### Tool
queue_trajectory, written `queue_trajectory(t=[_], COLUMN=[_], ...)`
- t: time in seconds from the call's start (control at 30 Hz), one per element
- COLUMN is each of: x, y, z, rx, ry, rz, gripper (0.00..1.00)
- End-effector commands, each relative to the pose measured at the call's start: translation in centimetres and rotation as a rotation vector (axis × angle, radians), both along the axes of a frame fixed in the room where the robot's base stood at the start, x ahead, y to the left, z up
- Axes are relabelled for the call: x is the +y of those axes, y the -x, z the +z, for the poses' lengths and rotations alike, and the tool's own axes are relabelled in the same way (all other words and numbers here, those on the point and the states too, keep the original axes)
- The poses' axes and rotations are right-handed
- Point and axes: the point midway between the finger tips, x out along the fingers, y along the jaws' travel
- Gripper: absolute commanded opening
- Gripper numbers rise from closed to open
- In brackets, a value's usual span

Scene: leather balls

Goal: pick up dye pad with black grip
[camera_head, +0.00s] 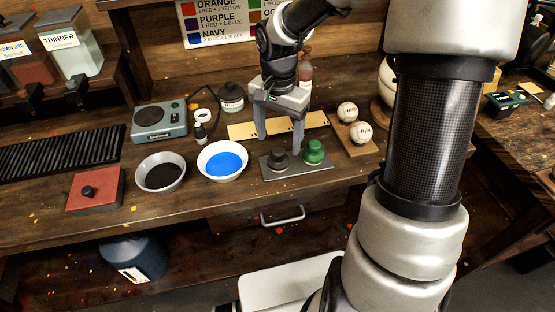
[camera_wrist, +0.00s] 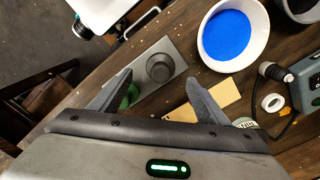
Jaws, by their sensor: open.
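The dye pad with black grip (camera_head: 277,160) sits upright on the left part of a grey metal tray (camera_head: 297,172) near the front of the bench. It also shows in the wrist view (camera_wrist: 160,67), just beyond and between my fingertips. A green pad (camera_head: 314,151) stands beside it on the right of the tray; in the wrist view it is partly hidden behind my left finger (camera_wrist: 130,95). My gripper (camera_head: 280,144) is open and empty, pointing down above and slightly behind the pads. Its two fingers also show in the wrist view (camera_wrist: 158,78).
A bowl of blue dye (camera_head: 222,161) and a bowl of black dye (camera_head: 161,173) stand left of the tray. A wooden board with two white balls (camera_head: 359,132) lies to the right. A yellow ruler (camera_head: 250,130) lies behind.

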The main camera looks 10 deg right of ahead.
Motion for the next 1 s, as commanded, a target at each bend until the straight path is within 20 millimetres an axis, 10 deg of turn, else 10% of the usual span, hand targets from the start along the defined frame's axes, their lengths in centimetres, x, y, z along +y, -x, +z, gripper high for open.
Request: queue_trajectory(t=[0.6,0.9,1.0], x=[0.0,0.0,0.0], y=[-0.1,-0.1,-0.1], z=[-7.2,-7.6,-7.6], rx=[0.001,-0.001,-0.001], ry=[0.000,0.001,0.001], rz=[0.001,0.001,0.001], gripper=[0.69,0.69,0.54])
